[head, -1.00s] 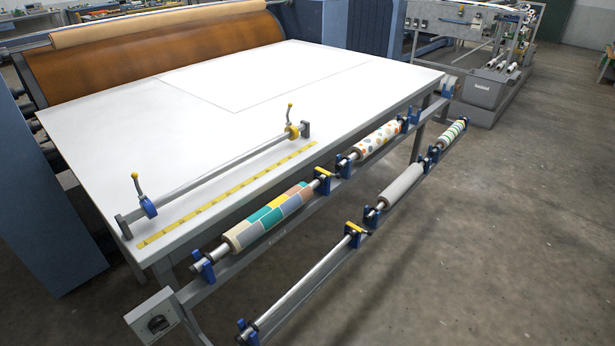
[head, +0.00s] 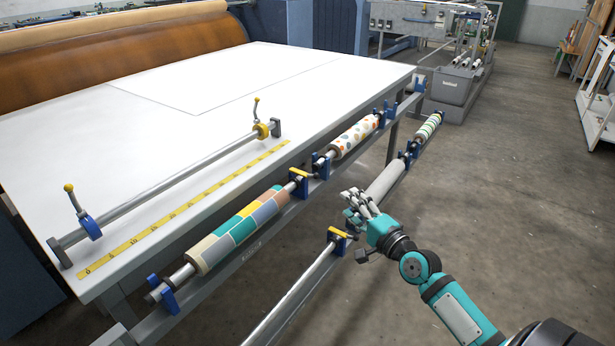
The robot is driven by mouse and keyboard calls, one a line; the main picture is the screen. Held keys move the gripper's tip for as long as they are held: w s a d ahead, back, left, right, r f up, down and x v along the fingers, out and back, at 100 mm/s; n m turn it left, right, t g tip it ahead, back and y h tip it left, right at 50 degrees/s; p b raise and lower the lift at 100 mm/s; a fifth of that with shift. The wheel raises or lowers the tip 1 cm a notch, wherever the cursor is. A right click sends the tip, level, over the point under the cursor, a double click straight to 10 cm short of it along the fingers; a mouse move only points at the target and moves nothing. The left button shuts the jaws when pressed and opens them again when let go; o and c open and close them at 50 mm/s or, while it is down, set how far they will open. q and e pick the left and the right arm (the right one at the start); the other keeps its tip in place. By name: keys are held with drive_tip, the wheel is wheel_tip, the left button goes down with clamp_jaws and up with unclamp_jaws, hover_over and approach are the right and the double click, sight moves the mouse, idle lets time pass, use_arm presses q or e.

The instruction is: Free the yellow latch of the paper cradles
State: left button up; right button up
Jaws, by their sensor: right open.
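Two yellow latches show, each on a blue cradle. One yellow latch (head: 337,233) is on the lower rail, at the right end of a bare steel bar (head: 290,299). The other yellow latch (head: 299,174) is on the upper rail, at the right end of a colour-block paper roll (head: 237,231). My right gripper (head: 354,222) is open just right of the lower latch, and appears to hold nothing. It partly covers the near end of a grey roll (head: 386,179). I cannot tell whether it touches the cradle. My left gripper is not in view.
The white table (head: 180,130) carries a bar with yellow-knobbed levers and a yellow ruler (head: 185,206). A dotted roll (head: 356,136) and a striped roll (head: 428,125) lie farther along the rails. The floor (head: 500,190) to the right is clear.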

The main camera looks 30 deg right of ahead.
sight(318, 177)
drive_tip(key=w, duration=1.5)
drive_tip(key=shift+w+b, duration=0.35)
drive_tip(key=c, duration=0.9)
clamp_jaws()
